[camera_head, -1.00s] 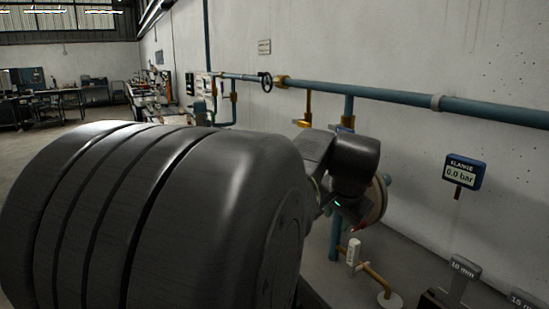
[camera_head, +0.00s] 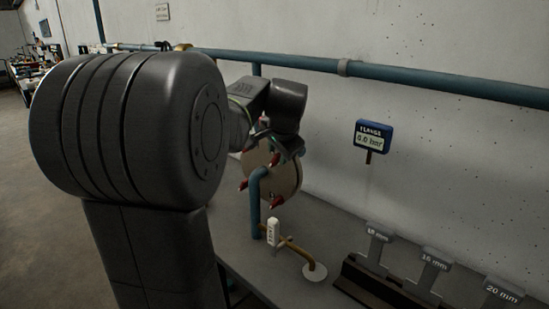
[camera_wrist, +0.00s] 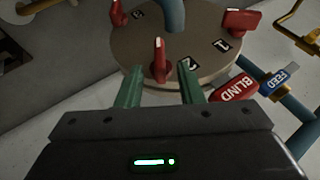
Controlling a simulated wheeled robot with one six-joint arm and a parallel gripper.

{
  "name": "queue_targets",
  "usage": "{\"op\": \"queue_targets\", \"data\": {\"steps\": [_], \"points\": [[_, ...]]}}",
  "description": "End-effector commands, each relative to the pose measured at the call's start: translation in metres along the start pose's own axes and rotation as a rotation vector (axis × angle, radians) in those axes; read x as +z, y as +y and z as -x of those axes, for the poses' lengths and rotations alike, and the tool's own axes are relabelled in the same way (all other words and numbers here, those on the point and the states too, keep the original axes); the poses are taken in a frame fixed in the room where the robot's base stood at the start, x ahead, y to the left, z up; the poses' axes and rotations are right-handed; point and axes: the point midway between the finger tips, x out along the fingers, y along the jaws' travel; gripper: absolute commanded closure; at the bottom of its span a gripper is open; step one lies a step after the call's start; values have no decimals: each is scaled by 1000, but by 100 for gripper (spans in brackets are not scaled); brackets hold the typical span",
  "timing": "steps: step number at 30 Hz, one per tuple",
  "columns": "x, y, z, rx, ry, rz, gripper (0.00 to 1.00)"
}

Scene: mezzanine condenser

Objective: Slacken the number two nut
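The round flange (camera_head: 288,180) with red winged nuts stands above the bench, and it fills the top of the wrist view (camera_wrist: 130,50). One red nut (camera_wrist: 160,62) stands upright straight ahead of my gripper (camera_wrist: 160,92), beside a tag that appears to read 2 (camera_wrist: 190,64). Another red nut (camera_wrist: 242,20) is to the right, near a tag reading 1 (camera_wrist: 222,45).
A red BLIND tag (camera_wrist: 237,92) and blue FEED tag (camera_wrist: 280,78) lie close right of the fingers. A gauge (camera_head: 373,135) on the wall appears to read 0.0 bar. A dark rack (camera_head: 385,285) of size-labelled tools stands right on the bench. A blue pipe (camera_head: 440,85) crosses the wall.

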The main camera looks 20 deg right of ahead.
Motion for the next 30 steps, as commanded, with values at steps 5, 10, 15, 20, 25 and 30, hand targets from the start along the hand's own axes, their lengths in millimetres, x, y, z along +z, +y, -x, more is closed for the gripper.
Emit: {"op": "queue_targets", "data": {"steps": [5, 10, 15, 20, 25, 30], "points": [[1, 0, -25, 1, -2, 1, 66], [1, 0, -34, 0, -1, 1, 66], [0, 0, -35, 0, 0, 1, 66], [0, 0, -35, 0, 0, 1, 78], [0, 0, -35, 0, 0, 1, 100], [0, 0, -35, 5, 0, 3, 100]]}}
